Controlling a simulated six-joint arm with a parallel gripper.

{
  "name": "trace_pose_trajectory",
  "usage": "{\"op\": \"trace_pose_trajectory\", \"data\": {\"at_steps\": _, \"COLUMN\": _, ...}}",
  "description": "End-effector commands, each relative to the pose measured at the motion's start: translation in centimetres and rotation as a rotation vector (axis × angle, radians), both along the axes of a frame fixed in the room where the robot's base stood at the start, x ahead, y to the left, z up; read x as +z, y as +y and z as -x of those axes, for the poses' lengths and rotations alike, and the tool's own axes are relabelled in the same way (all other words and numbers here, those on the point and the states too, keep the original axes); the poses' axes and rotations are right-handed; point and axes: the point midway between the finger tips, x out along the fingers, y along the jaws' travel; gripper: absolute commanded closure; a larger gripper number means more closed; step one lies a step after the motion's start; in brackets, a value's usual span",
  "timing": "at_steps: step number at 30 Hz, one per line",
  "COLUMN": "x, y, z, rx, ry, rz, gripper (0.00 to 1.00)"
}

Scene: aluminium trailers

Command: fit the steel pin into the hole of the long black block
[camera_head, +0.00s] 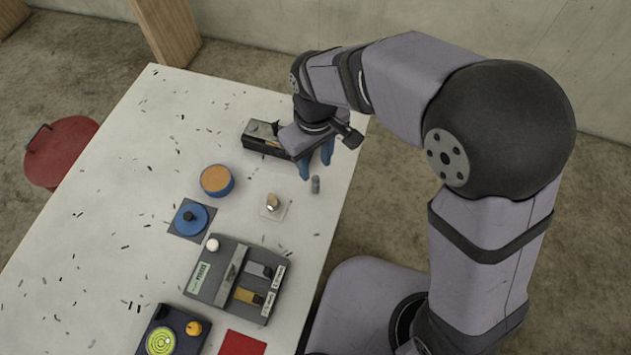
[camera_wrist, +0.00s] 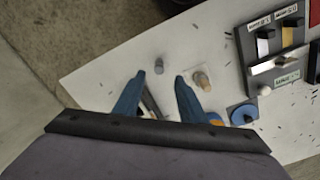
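The steel pin is a small grey cylinder (camera_head: 315,184) standing on the white table near its right edge. It also shows in the wrist view (camera_wrist: 159,66), just beyond the fingertips and roughly in line with the gap between them. The long black block (camera_head: 252,142) lies at the back of the table, its right end hidden behind my gripper. In the wrist view part of a dark block (camera_wrist: 150,105) shows between the fingers. My gripper (camera_head: 316,170) has two blue fingers, spread apart and empty, pointing down above the table near the pin. The hole cannot be made out clearly.
A small clear plate with a tan-and-silver peg (camera_head: 272,202) stands close to the pin. A blue cup with an orange top (camera_head: 217,181), a blue knobbed disc (camera_head: 191,218) and a grey slider panel (camera_head: 209,276) lie farther left and forward. Small dark scraps dot the table (camera_head: 120,200).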

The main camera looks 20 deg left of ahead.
Motion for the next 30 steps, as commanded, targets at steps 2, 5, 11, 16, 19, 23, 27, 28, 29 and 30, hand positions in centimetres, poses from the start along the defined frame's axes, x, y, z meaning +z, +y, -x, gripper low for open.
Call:
{"op": "trace_pose_trajectory", "data": {"at_steps": 2, "x": -0.4, "y": -0.1, "z": 0.0, "rx": -0.001, "ry": 0.001, "rz": 0.002, "gripper": 0.63}}
{"op": "trace_pose_trajectory", "data": {"at_steps": 5, "x": -0.5, "y": 0.0, "z": 0.0, "rx": -0.001, "ry": 0.001, "rz": 0.001, "gripper": 0.63}}
{"op": "trace_pose_trajectory", "data": {"at_steps": 11, "x": -1.7, "y": -0.2, "z": 0.0, "rx": -0.001, "ry": 0.003, "rz": 0.003, "gripper": 0.63}}
{"op": "trace_pose_trajectory", "data": {"at_steps": 16, "x": -3.7, "y": -0.2, "z": 0.0, "rx": -0.001, "ry": 0.004, "rz": 0.004, "gripper": 0.63}}
{"op": "trace_pose_trajectory", "data": {"at_steps": 19, "x": -4.8, "y": -0.2, "z": -0.1, "rx": -0.001, "ry": 0.002, "rz": 0.002, "gripper": 0.63}}
{"op": "trace_pose_trajectory", "data": {"at_steps": 23, "x": -5.6, "y": -0.2, "z": -0.1, "rx": -0.001, "ry": 0.001, "rz": 0.001, "gripper": 0.63}}
{"op": "trace_pose_trajectory", "data": {"at_steps": 27, "x": -5.7, "y": -0.1, "z": -0.1, "rx": -0.001, "ry": -0.001, "rz": -0.001, "gripper": 0.63}}
{"op": "trace_pose_trajectory", "data": {"at_steps": 28, "x": -5.7, "y": -0.1, "z": -0.1, "rx": -0.001, "ry": -0.001, "rz": -0.001, "gripper": 0.63}}
{"op": "trace_pose_trajectory", "data": {"at_steps": 29, "x": -5.7, "y": -0.1, "z": -0.1, "rx": -0.001, "ry": -0.001, "rz": -0.001, "gripper": 0.63}}
{"op": "trace_pose_trajectory", "data": {"at_steps": 30, "x": -5.7, "y": -0.1, "z": -0.1, "rx": -0.001, "ry": -0.001, "rz": -0.001, "gripper": 0.63}}
